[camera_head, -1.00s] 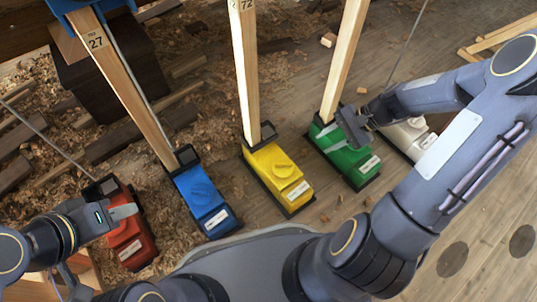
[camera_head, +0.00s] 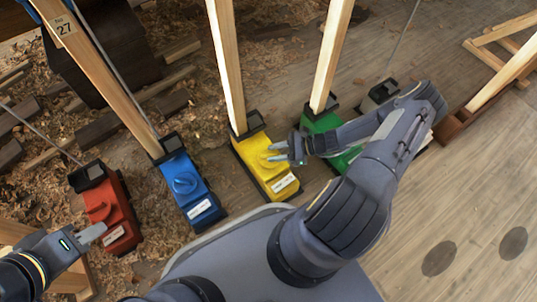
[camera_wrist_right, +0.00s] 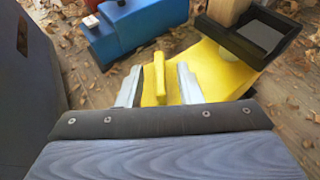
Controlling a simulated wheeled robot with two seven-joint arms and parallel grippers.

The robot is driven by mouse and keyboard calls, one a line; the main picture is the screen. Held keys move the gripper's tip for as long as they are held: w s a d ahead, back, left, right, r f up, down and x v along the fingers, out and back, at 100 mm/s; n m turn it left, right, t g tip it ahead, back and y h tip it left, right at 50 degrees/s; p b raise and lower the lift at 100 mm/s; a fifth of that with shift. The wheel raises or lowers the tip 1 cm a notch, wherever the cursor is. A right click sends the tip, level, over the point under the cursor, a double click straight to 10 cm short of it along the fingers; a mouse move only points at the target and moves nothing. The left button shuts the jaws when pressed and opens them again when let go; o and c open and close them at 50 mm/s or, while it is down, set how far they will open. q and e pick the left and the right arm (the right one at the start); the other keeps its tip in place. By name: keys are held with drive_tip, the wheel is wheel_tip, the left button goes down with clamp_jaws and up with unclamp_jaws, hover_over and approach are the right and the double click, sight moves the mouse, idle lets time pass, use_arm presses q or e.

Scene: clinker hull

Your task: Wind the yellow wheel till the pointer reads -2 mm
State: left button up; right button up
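The yellow jack (camera_head: 265,165) stands on the floor between the blue and green ones, with a wooden post rising from its far end. Its yellow wheel (camera_wrist_right: 160,80) shows in the right wrist view as an upright ridge between my right gripper's fingers (camera_wrist_right: 158,85). The fingers are apart, with a gap visible on the right side of the ridge. In the head view my right gripper (camera_head: 277,152) is over the yellow jack. My left gripper (camera_head: 92,233) is beside the red jack (camera_head: 112,212); its finger gap is not clear. I see no readable pointer or scale.
The blue jack (camera_head: 188,190) is left of the yellow one, and the green jack (camera_head: 322,122) is right of it, partly behind my right arm. Wooden posts (camera_head: 228,70) rise from several jacks. Wood shavings and offcuts litter the floor at left.

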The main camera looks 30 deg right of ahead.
drive_tip(key=shift+b+x, duration=0.3)
drive_tip(key=shift+x, duration=1)
clamp_jaws()
drive_tip(key=shift+r, duration=0.1)
unclamp_jaws()
